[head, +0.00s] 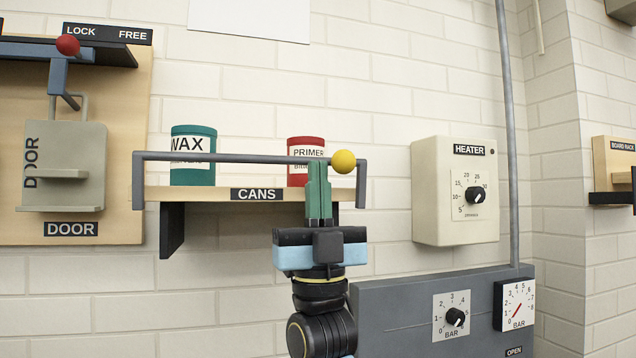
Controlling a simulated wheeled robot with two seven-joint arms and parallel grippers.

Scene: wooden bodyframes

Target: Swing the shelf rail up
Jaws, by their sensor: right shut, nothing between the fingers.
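The shelf rail (235,158) is a grey bar with bent-down ends. It runs across the front of the wooden shelf marked CANS (215,194), above the board and in front of the cans. A yellow ball knob (343,161) sits near its right end. My right gripper (319,168) points up with its green fingers shut and empty. Its tips overlap the rail just left of the knob; I cannot tell whether they touch it. Part of the rail there is hidden. My left gripper is not in view.
A green WAX can (193,168) and a red PRIMER can (305,148) stand on the shelf. The DOOR panel (120,150) is at left. The HEATER box (425,190), a vertical pipe (509,130) and a grey gauge box (400,312) are at right.

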